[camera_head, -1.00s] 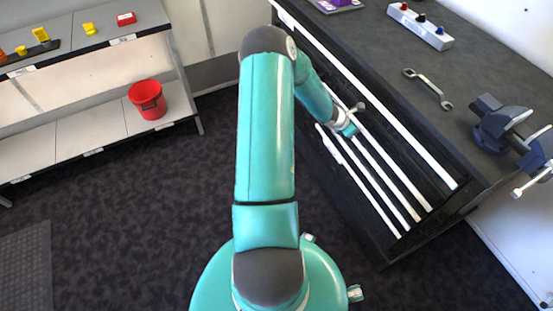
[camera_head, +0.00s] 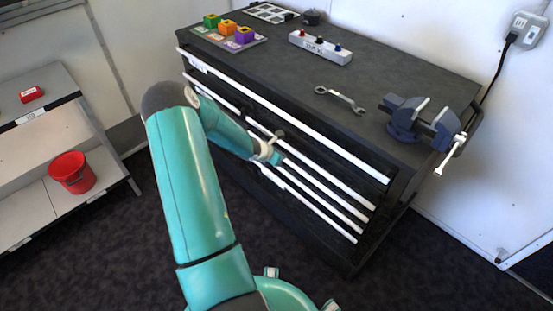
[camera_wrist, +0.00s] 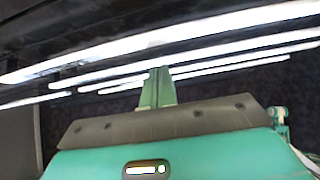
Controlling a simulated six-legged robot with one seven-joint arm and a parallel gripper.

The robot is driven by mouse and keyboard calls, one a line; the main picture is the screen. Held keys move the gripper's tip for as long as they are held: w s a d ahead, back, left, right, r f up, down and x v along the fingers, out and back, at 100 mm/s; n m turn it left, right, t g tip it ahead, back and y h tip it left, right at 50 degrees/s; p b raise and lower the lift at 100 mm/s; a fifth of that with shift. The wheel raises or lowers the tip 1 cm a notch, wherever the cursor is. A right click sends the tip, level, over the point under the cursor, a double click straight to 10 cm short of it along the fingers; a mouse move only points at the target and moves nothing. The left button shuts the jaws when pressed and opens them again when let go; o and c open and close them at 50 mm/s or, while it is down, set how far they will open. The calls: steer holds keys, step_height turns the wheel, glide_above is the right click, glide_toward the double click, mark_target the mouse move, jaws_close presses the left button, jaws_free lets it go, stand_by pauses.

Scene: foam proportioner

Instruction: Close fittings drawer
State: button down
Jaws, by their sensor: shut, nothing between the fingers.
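The dark drawer cabinet (camera_head: 330,245) has several drawers with long white handle strips, such as the top strip (camera_head: 300,122). I cannot tell which is the fittings drawer, and no drawer shows a clear gap or open inside. My gripper (camera_head: 278,158) is at the cabinet front, around the middle strips. In the wrist view its shut green fingers (camera_wrist: 158,88) point at the white strips (camera_wrist: 180,52), with nothing between them. The fingertips are close to a strip; I cannot tell whether they touch. My arm hides part of the left drawer fronts.
On the cabinet top are a vise (camera_head: 420,118), a wrench (camera_head: 340,98), a white button box (camera_head: 320,47) and a mat with coloured blocks (camera_head: 228,32). A shelf with a red bucket (camera_head: 72,172) stands at left. The dark floor in front is clear.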

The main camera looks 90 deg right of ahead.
steer(key=v, duration=1)
steer(key=shift+w+a, duration=0.4)
steer(key=shift+w, duration=0.05)
steer(key=shift+w, duration=0.1)
steer(key=w+a+r+m+t, duration=0.3)
steer(key=w+a+r+m, duration=0.1)
steer(key=w+a+r, duration=0.75)
steer(key=w+a+r+m+t, duration=0.3)
steer(key=w+a+r, duration=0.5)
steer(key=w, duration=0.7)
steer(key=w+a+r+m+t+y, duration=0.15)
steer(key=a+r, duration=0.25)
steer(key=a, duration=0.5)
steer(key=w+a+r+m+t+y, duration=0.1)
steer(key=w+a+r+t, duration=0.15)
steer(key=a, duration=0.55)
steer(key=s+a+r+y, duration=0.2)
steer(key=s+a+r, duration=0.1)
steer(key=a, duration=0.7)
steer(key=s+a+r+t+y, duration=0.1)
steer(key=s+a+r+y, duration=0.1)
steer(key=a, duration=0.9)
steer(key=shift+s+r+t, duration=0.3)
steer(key=shift+s+r, duration=0.1)
steer(key=shift+s, duration=0.1)
